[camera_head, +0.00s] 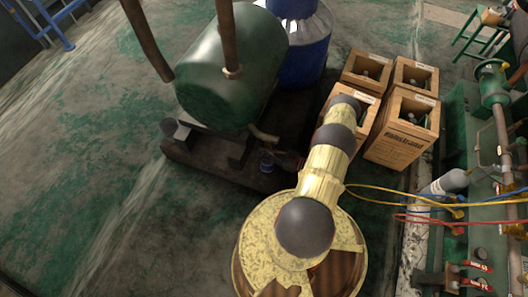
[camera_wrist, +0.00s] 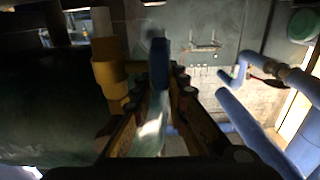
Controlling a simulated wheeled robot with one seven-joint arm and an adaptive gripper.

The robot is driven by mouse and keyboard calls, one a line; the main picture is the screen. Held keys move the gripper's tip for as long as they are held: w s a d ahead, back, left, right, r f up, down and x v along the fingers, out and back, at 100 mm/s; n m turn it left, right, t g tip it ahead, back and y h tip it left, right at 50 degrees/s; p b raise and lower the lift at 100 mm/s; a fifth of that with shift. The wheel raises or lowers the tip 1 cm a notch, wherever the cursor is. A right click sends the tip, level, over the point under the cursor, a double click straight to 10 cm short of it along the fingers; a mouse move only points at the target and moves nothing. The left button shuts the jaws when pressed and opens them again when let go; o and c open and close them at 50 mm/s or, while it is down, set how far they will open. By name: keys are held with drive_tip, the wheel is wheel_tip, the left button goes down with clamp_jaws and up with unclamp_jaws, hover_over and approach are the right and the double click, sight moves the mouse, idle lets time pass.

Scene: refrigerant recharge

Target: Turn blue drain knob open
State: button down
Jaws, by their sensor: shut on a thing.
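The blue drain knob (camera_wrist: 160,62) shows upright in the middle of the wrist view, between the tips of my gripper (camera_wrist: 162,92). The gripper is shut on the knob, one finger on each side. How far the knob is turned cannot be told.
A yellow fitting (camera_wrist: 108,75) stands close left of the fingers, and pale blue pipes (camera_wrist: 245,125) run at the right. A blue drum (camera_head: 305,50) and wooden crates (camera_head: 400,130) stand behind. Hoses (camera_head: 400,199) cross at the right. The floor at left is clear.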

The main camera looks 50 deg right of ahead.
drive_tip(key=shift+r, duration=0.1)
drive_tip(key=shift+w+r+g+p, duration=0.1)
drive_tip(key=shift+g+p, duration=0.2)
drive_tip(key=shift+p, duration=0.25)
drive_tip(key=shift+f+g+h+p, duration=0.2)
drive_tip(key=shift+g+h+p, duration=0.1)
drive_tip(key=shift+g+p, duration=0.15)
drive_tip(key=c, duration=1.8)
unclamp_jaws()
drive_tip(key=shift+o, duration=0.2)
drive_tip(key=v, duration=1.2)
drive_tip(key=shift+f, duration=0.1)
